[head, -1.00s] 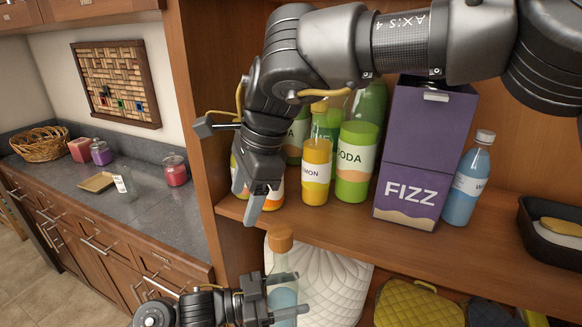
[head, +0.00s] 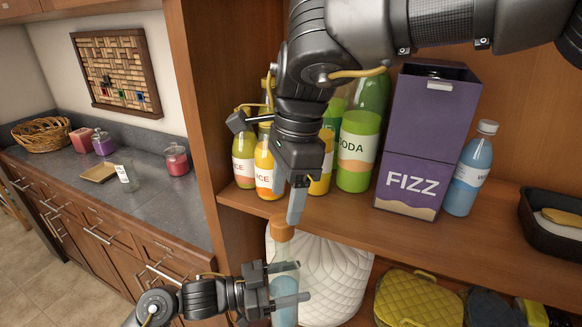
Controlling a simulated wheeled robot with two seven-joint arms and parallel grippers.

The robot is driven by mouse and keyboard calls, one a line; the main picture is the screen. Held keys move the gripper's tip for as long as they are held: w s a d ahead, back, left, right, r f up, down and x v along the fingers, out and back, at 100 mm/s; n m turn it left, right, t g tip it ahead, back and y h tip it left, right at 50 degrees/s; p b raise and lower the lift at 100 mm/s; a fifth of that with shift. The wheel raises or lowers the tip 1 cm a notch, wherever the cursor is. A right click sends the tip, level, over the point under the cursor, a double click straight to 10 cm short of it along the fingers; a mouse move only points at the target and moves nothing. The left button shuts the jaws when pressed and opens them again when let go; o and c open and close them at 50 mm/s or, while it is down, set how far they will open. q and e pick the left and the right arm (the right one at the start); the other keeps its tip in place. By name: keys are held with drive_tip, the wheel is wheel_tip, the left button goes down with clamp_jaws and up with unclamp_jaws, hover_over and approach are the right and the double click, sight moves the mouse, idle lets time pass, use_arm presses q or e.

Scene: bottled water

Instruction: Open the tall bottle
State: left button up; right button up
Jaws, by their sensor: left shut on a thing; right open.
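A tall clear bottle (head: 286,270) with blue liquid and a brown-orange cap (head: 282,231) is upright in front of the lower shelf. My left gripper (head: 282,290) is shut around the bottle's body, below the cap. My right gripper (head: 292,205) is open and points down just above the cap. One of its fingers shows clearly and overlaps the cap's top edge; the other is mostly hidden. I cannot tell whether the finger touches the cap.
The shelf (head: 400,222) behind holds juice bottles (head: 243,160), a green soda bottle (head: 358,150), a purple FIZZ box (head: 420,145), a water bottle (head: 468,175) and a black tray (head: 540,225). Below are a white quilted item (head: 335,275) and a yellow bag (head: 420,300). A counter (head: 150,210) lies left.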

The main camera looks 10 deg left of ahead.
sight(281, 218)
drive_tip(key=shift+s+a+f, duration=0.1)
drive_tip(key=shift+a+f, duration=0.1)
drive_tip(key=shift+f, duration=1.15)
drive_tip(key=shift+s+a+f, duration=0.1)
drive_tip(key=shift+a+f, duration=0.1)
drive_tip(key=shift+f, duration=1.15)
drive_tip(key=c, duration=1.2)
drive_tip(key=shift+a, duration=0.1)
drive_tip(key=shift+r, duration=0.2)
drive_tip(key=shift+r, duration=0.9)
